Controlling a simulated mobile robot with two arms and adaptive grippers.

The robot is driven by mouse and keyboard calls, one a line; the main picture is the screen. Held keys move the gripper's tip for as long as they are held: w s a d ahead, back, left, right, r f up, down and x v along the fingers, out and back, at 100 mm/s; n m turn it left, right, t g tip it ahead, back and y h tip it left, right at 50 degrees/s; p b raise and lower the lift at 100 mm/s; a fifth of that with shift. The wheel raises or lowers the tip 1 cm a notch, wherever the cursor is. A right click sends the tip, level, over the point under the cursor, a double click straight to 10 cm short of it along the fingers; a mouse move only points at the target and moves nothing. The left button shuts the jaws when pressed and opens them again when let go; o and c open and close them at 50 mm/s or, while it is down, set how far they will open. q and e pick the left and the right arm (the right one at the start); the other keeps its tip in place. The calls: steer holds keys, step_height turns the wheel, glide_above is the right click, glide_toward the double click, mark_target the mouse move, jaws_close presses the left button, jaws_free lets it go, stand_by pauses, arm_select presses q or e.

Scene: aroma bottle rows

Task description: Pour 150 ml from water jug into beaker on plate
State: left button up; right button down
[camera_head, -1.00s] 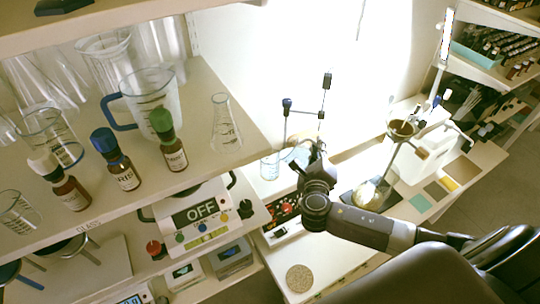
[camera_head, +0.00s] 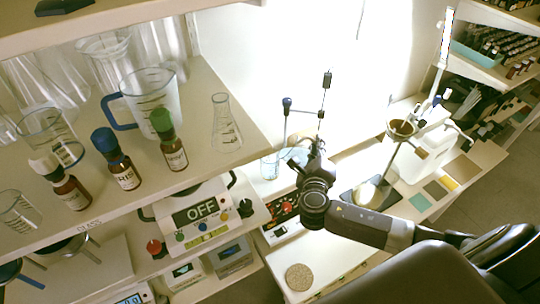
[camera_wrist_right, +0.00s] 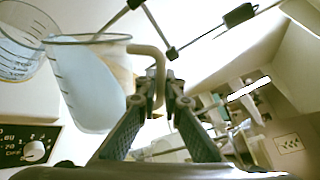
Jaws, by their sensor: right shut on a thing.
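The clear water jug (camera_wrist_right: 92,85), with a pale handle and graduation marks, holds bluish liquid in the right wrist view. My right gripper (camera_wrist_right: 160,78) is shut on its handle. In the head view the right gripper (camera_head: 312,160) largely hides the jug (camera_head: 296,156). The clear graduated beaker (camera_wrist_right: 22,40) is beside the jug, at the left edge of the wrist view. It also shows in the head view (camera_head: 269,167), above and behind the plate's control panel (camera_head: 285,208) with its red knob. Whether the jug's rim overlaps the beaker is unclear. My left gripper is out of view.
A thin stand with a blue clamp (camera_head: 287,104) rises close behind the jug. A funnel stand (camera_head: 401,130) is to the right. The left shelf holds bottles, a measuring jug (camera_head: 155,95) and a conical flask (camera_head: 226,125). A cork ring (camera_head: 299,277) lies on the front bench.

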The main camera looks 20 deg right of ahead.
steer(key=shift+w+a+r+n, duration=0.2)
steer(key=shift+r+n, duration=0.1)
steer(key=shift+r, duration=0.1)
steer(key=shift+w+a+r+n, duration=0.15)
steer(key=shift+r+n, duration=0.15)
steer(key=shift+r, duration=0.05)
stand_by(4.2)
steer(key=shift+f, duration=0.1)
steer(key=shift+s+d+f+m+b, duration=0.2)
steer(key=shift+f+m+b, duration=0.1)
steer(key=shift+f+b, duration=0.15)
steer(key=shift+s+d+f+m+b, duration=0.15)
steer(key=shift+d+f+m+b, duration=0.05)
steer(key=shift+f+m+b, duration=0.2)
steer(key=shift+s+d+f+m+b, duration=0.3)
steer(key=shift+f+b, duration=0.15)
steer(key=shift+f, duration=0.1)
steer(key=s+d+f+m+t+b, duration=0.1)
steer(key=s+d+f+m+b, duration=0.2)
steer(key=f+b, duration=0.4)
steer(key=d+m+b, duration=0.1)
steer(key=m+b, duration=0.1)
steer(key=shift+s+m+t, duration=0.2)
steer(key=shift+m+t, duration=0.1)
